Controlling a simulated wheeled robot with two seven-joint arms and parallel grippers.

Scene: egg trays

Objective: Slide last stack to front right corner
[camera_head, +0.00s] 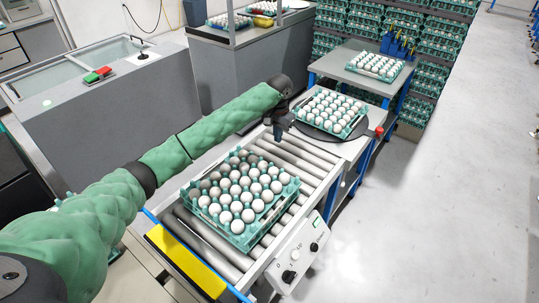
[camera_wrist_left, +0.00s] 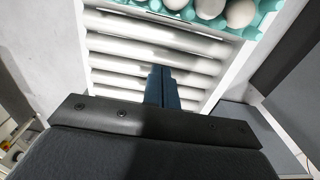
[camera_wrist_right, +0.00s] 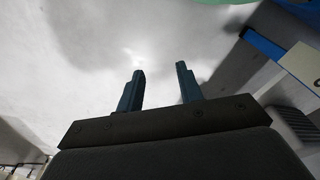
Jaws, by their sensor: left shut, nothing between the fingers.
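A teal tray stack of white eggs (camera_head: 238,240) rests on the roller conveyor (camera_head: 185,224) in the head view. A second egg tray (camera_head: 349,134) sits on the dark round plate (camera_head: 312,130) at the conveyor's far end. My left gripper (camera_head: 279,130) is shut and empty, above the rollers between the two trays. In the left wrist view its closed fingers (camera_wrist_left: 163,86) point over bare rollers, with a teal tray edge (camera_wrist_left: 215,30) at the top. My right gripper (camera_wrist_right: 160,80) is open and empty over pale floor in the right wrist view; it is outside the head view.
A control box (camera_head: 297,256) is on the conveyor's front right side and a yellow plate (camera_head: 185,262) at its near end. A side table (camera_head: 352,73) holds another egg tray (camera_head: 376,65). Tall racks of trays stand behind. The floor (camera_head: 450,190) at right is clear.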

